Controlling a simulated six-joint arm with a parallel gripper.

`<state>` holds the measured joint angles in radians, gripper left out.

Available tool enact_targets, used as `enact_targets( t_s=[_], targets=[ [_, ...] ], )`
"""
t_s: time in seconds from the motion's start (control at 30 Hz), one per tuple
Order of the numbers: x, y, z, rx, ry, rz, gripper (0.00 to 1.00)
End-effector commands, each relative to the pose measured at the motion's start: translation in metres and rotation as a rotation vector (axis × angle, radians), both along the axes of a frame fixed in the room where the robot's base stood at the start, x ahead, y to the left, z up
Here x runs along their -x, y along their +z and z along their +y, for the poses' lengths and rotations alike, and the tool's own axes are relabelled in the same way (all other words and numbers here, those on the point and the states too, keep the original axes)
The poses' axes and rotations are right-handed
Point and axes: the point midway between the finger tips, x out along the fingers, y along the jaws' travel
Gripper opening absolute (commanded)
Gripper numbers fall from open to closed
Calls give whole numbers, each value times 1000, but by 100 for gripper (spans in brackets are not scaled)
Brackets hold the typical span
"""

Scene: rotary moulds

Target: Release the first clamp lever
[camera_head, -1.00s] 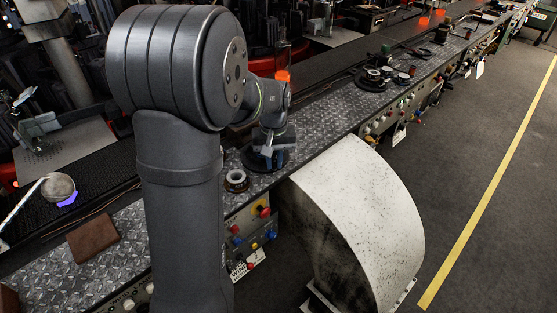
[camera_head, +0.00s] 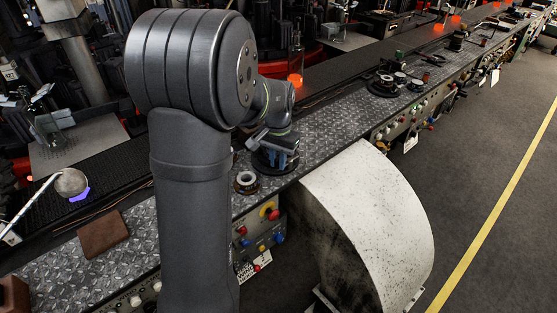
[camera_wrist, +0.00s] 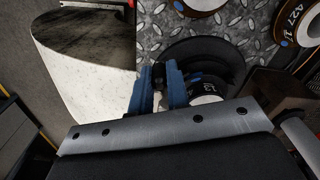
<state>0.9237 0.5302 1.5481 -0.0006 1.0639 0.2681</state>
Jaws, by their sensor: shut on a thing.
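My gripper (camera_head: 280,155) is low over a round black base (camera_head: 262,168) on the metal-plated bench. In the wrist view its blue fingers (camera_wrist: 158,88) are shut on a small dark upright piece (camera_wrist: 158,72), which looks like the clamp lever. The round dark base also shows in the wrist view (camera_wrist: 222,52), behind and to the right of the fingers. A white-ringed part with printing (camera_wrist: 205,92) sits beside the right finger, partly hidden by it. In the head view the fingers hide the lever.
A ring-shaped part (camera_head: 246,181) stands on the bench near my gripper. A large white curved cover (camera_head: 375,210) rises in front of the bench. A button panel (camera_head: 265,225) is below the edge. Another round black fixture (camera_head: 384,88) stands farther along.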

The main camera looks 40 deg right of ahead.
Motion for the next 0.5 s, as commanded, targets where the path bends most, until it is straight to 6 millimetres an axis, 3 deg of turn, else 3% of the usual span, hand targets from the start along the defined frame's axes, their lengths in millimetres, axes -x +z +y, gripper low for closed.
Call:
enact_targets(
  t_s=[0.33,0.37,0.4,0.47,0.5],
  targets=[
    [-1,0,0,1,-2,-2,0],
    [-1,0,0,1,-2,-2,17],
    [-1,0,0,1,-2,-2,25],
    [-1,0,0,1,-2,-2,37],
    [-1,0,0,1,-2,-2,37]
  ],
)
